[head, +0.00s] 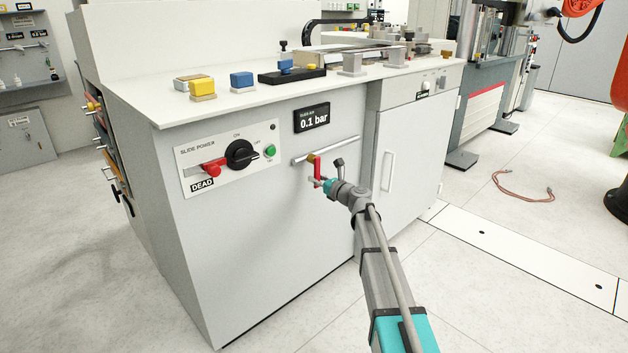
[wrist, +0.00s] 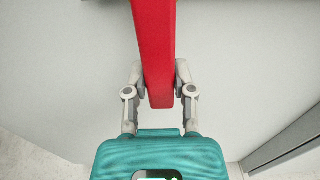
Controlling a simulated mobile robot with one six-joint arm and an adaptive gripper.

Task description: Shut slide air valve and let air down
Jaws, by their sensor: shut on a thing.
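The slide air valve's red lever (head: 317,167) hangs straight down from a brass-coloured fitting (head: 311,158) on the cabinet front. In the wrist view the red lever (wrist: 154,45) comes down from the top between my fingers. My gripper (wrist: 159,80) is shut on its lower end, one finger on each side. In the head view my gripper (head: 321,183) is at the lever's lower end, partly hidden by my wrist. The slide air display (head: 312,118) above reads 0.1 bar.
A slide power panel (head: 231,158) left of the valve carries a red handle marked DEAD, a black rotary switch and a green button. A grey cabinet door (head: 398,155) is to the right. Blocks stand on the top (head: 160,105). Open floor lies in front.

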